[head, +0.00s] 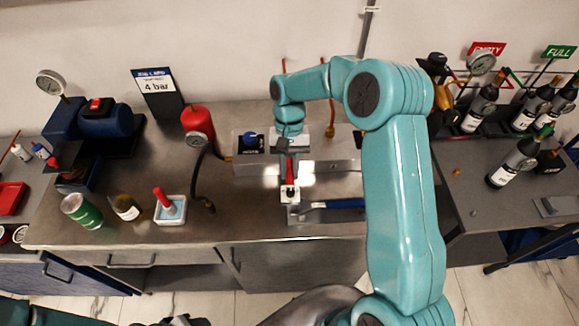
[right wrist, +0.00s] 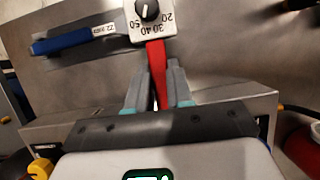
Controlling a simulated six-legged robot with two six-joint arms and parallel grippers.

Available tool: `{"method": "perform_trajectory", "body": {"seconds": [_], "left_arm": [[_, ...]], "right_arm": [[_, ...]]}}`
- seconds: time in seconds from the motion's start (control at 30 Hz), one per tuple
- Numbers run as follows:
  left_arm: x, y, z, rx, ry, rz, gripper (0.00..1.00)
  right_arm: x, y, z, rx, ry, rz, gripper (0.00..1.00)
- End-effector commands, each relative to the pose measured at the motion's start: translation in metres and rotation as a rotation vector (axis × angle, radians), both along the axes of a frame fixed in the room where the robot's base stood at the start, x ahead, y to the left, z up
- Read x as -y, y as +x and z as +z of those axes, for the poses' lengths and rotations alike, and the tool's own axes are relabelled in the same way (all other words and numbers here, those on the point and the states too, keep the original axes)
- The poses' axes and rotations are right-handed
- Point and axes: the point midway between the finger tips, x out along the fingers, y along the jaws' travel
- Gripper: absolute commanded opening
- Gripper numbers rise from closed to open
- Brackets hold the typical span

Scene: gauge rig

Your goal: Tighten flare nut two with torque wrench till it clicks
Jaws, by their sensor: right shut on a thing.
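My right gripper (head: 290,160) reaches down over the middle of the bench, shut on a red handle (head: 291,180). In the right wrist view the fingers (right wrist: 158,82) close on this red handle (right wrist: 156,60), which meets a white dial plate (right wrist: 150,17) with a black knob and numbers from 20 to 50. A blue-handled tool (right wrist: 62,43) with a white label lies beside the plate. I cannot tell which part is the torque wrench. Flare nut two cannot be made out; my gripper covers part of the rig (head: 345,167). My left gripper (head: 183,321) shows only partly at the bottom edge.
A red cylinder (head: 197,121) with a gauge and dark hose stands left of the rig. A green can (head: 82,211), a jar (head: 125,207) and a white tray (head: 171,210) stand near the front edge. Several bottles (head: 480,108) occupy the right bench.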

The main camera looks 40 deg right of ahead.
Motion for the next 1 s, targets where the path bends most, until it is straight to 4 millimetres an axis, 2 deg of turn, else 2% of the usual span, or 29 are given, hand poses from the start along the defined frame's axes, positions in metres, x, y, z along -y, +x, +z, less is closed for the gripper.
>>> {"method": "perform_trajectory", "body": {"seconds": [1.0], "left_arm": [[0.0, 0.0, 0.0028, 0.0, 0.0, 0.0, 0.47]], "right_arm": [[0.0045, 0.007, 0.0007, 0.0, 0.0, 0.0, 0.0]]}}
